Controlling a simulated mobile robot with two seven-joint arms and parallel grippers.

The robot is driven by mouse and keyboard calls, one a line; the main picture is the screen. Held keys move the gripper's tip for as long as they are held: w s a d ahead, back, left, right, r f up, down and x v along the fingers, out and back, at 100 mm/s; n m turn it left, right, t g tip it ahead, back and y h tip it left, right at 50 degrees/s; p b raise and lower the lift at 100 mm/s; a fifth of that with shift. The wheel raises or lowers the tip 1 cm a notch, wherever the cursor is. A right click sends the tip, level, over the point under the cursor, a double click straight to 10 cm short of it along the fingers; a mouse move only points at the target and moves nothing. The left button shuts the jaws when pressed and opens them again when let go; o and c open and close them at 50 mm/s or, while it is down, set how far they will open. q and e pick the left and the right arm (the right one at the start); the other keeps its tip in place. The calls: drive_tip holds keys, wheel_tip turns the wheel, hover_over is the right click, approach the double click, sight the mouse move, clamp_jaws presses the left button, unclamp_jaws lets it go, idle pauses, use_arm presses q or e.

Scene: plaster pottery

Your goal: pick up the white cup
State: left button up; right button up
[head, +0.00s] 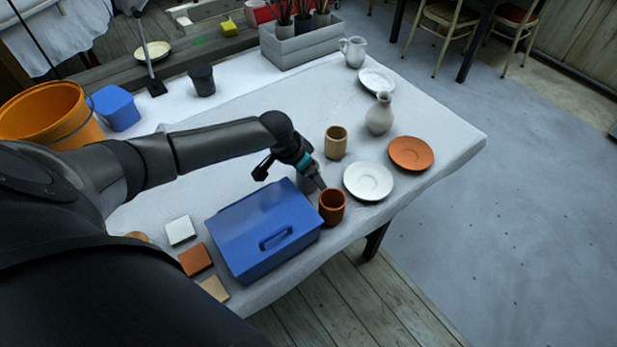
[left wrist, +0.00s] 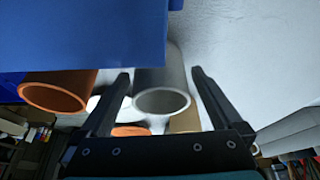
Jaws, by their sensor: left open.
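The white cup (left wrist: 162,83) looks grey in the left wrist view, its open rim facing the camera. It sits between the two fingers of my left gripper (left wrist: 160,75), with a gap on each side. The gripper is open. In the head view my left gripper (head: 318,181) is low over the table, between the blue box and the white plate, and the white cup is mostly hidden behind it. My right gripper is not in view.
A terracotta cup (head: 332,208) stands close to the gripper; it also shows left in the wrist view (left wrist: 58,92). The blue box (head: 262,232) is close on the other side. A tan cup (head: 335,143), white plate (head: 368,181), orange plate (head: 411,153) and vase (head: 379,116) stand nearby.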

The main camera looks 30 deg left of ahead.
use_arm(q)
drive_tip(key=shift+c, duration=0.2)
drive_tip(key=c, duration=1.4)
